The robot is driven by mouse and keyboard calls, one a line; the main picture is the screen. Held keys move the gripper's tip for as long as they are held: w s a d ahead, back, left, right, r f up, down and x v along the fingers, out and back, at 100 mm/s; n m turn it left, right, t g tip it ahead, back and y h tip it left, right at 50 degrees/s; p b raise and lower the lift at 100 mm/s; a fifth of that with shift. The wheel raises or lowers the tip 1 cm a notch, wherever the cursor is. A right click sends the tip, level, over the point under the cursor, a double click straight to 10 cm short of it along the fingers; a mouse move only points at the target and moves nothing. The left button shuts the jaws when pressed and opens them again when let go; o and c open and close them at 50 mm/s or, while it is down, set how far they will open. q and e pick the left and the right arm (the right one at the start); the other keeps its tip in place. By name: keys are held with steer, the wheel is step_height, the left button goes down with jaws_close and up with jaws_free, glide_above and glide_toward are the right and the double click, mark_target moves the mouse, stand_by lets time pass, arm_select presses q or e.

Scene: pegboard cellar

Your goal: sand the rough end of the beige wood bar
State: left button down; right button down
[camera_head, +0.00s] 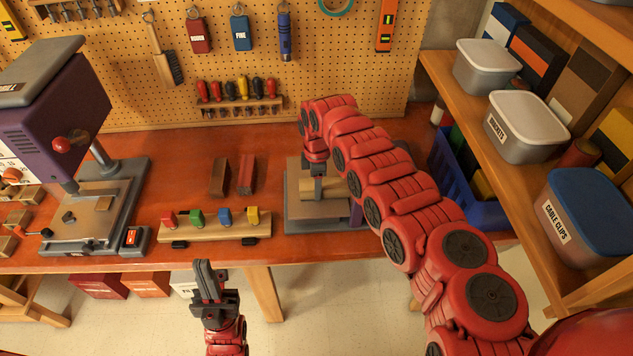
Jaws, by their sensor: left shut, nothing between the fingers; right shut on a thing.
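The beige wood bar (332,188) is at my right gripper (318,197), which points down and is shut on it. The bar is low over the tan top of a grey-based machine (297,213) with a purple part on its right, which looks like a sander. My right arm hides much of this machine. I cannot tell which end of the bar is rough, or whether the bar touches the machine. My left gripper (206,286) is shut and empty, in front of the table's front edge.
A dark brown bar (219,176) and a red-brown bar (246,175) lie left of the machine. A wooden holder (190,232) with coloured blocks is near the front edge. A purple drill press (62,112) stands left. A blue crate (468,212) and shelves are right.

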steer(key=shift+d, duration=0.15)
steer(key=shift+s+p, duration=0.2)
steer(key=shift+p, duration=0.3)
steer(key=shift+s+p, duration=0.15)
steer(key=shift+p, duration=0.3)
stand_by(0.4)
